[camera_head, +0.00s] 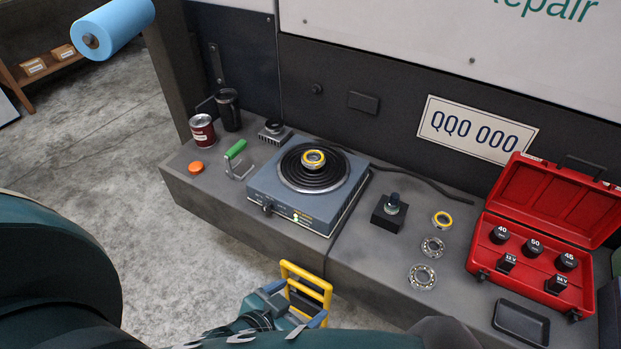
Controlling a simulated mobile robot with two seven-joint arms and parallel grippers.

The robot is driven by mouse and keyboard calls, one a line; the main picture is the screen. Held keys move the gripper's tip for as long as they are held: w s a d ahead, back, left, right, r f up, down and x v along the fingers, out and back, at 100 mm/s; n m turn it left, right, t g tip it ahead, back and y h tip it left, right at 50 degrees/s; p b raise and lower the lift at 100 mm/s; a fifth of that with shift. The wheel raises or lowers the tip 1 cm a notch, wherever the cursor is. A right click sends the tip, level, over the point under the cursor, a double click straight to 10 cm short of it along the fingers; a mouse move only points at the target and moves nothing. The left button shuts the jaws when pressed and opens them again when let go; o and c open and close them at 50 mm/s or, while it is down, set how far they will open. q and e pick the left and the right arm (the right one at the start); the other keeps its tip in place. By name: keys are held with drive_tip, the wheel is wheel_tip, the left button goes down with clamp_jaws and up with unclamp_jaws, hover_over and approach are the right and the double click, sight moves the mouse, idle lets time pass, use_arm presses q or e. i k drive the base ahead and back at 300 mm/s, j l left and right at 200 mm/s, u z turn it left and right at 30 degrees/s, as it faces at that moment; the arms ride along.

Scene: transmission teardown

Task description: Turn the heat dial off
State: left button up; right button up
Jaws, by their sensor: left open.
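The heat dial (267,209) is a small dark knob low on the front face of the blue-grey hot plate (262,187), near its left corner. I cannot read its setting. A small lit indicator (295,217) and a yellowish label show further right on that face. A bearing with a yellow ring (313,158) sits on the dark round heating surface. My left gripper (303,292), with a yellow frame and teal body, is open in front of the bench edge, below and right of the dial, apart from it. My right gripper is not in view.
A green-handled tool (236,150), an orange cap (196,168), a red can (203,131) and a black cup (229,109) stand left of the hot plate. Right are a black block (389,212), loose bearings (433,247), an open red case (530,269) and a dark tray (521,322).

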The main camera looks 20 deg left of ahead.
sight(267, 208)
drive_tip(key=u, duration=1.1)
